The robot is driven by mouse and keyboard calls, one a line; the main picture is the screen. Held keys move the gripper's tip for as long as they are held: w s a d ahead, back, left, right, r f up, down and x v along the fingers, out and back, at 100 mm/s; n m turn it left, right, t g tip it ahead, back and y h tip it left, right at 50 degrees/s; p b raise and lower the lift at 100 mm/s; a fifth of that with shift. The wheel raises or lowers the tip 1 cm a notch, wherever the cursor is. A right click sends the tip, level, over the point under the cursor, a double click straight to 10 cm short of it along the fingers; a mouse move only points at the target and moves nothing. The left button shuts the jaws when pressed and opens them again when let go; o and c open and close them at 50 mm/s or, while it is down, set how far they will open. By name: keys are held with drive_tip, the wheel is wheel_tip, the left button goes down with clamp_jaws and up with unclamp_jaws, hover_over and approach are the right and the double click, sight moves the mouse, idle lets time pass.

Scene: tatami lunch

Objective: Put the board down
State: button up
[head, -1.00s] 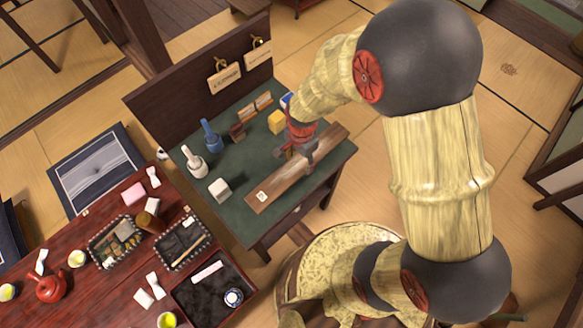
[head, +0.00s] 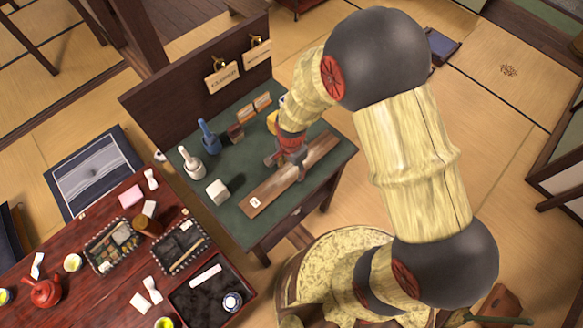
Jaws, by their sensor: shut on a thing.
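The board (head: 272,193) is a long brown wooden plank with a small white label at its lower-left end. It lies roughly flat, slanting up to the right, over the front part of the green-topped table (head: 225,238). My gripper (head: 291,165) is shut on the board near its middle, reaching down from above. The gripper and wrist hide part of the board. I cannot tell whether the board's underside touches the table top or is slightly above it.
Behind the board stand a white block (head: 217,192), a white mortar-like piece (head: 190,163), a blue one (head: 209,139) and a small brown box (head: 235,133). A panel with hanging signs (head: 222,78) backs the table. A red lunch table (head: 80,228) stands at left.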

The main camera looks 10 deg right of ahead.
drive_tip(key=o, duration=1.4)
drive_tip(key=shift+o, duration=0.2)
wheel_tip(320, 180, up, 13)
drive_tip(key=p, duration=0.3)
wheel_tip(320, 180, up, 15)
drive_tip(key=n+t, duration=0.2)
drive_tip(key=n, duration=0.2)
hover_over(292, 170)
drive_tip(key=s+d, duration=0.2)
drive_tip(key=d, duration=0.3)
drive_tip(key=s+d+r+n+t, duration=0.1)
drive_tip(key=s+d+r+n, duration=0.2)
drive_tip(key=s+r, duration=0.2)
drive_tip(key=s+d+r+n+t, duration=0.2)
drive_tip(key=s+d+r+n, duration=0.1)
drive_tip(key=s+r, duration=0.3)
wheel_tip(292, 170, up, 3)
drive_tip(key=shift+f+n+t, duration=0.1)
drive_tip(key=shift+n+t, duration=0.2)
drive_tip(key=shift+n, duration=0.3)
drive_tip(key=shift+d, duration=0.1)
